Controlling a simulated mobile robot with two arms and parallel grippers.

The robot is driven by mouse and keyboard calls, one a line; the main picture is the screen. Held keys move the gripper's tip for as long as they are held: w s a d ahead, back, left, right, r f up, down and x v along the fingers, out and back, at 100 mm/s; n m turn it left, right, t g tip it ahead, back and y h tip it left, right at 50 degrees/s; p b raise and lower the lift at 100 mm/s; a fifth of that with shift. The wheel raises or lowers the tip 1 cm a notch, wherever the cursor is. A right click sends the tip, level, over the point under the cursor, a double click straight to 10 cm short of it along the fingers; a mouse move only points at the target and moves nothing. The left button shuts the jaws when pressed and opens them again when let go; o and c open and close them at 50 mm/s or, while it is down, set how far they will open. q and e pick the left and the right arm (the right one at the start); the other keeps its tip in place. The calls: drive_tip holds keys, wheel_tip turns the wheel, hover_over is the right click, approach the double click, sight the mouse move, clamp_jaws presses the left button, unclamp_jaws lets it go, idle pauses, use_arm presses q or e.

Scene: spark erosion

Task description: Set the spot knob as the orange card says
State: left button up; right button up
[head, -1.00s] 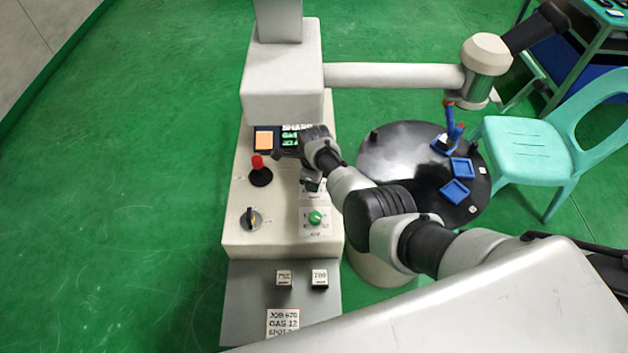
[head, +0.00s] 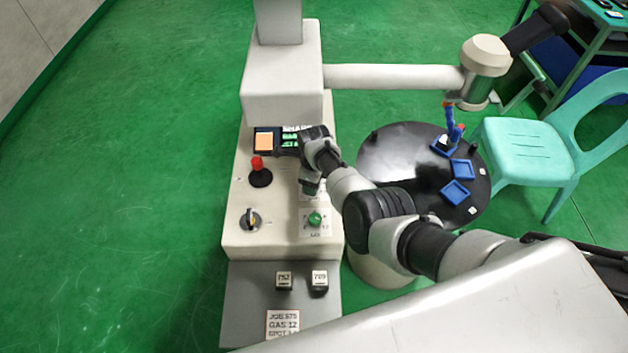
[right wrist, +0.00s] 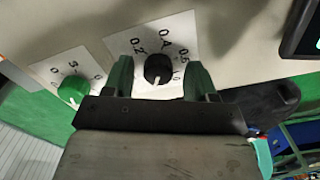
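The spot knob appears to be the black knob (right wrist: 158,70) with a white pointer, on a white scale plate (right wrist: 185,38) marked 0.2, 0.4 and 0.6 in the right wrist view. My right gripper (right wrist: 158,82) is open, one green finger on each side of this knob, with a gap showing on both sides. In the head view my right gripper (head: 311,186) hangs over the console and hides the knob. The orange card (head: 264,141) is on the left of the dark display; no writing on it is readable. My left gripper is not in view.
A green knob (head: 315,218) sits just in front of my right gripper. A red-topped lever (head: 258,168) and a black-and-yellow rotary switch (head: 251,218) are to the left. A white job card (head: 283,323) lies on the grey front ledge (head: 245,300). A black round table (head: 400,150) stands right.

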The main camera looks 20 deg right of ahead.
drive_tip(key=shift+r, duration=0.25)
wheel_tip(320, 180, up, 10)
drive_tip(key=p, duration=0.2)
drive_tip(key=shift+r, duration=0.15)
idle(0.5)
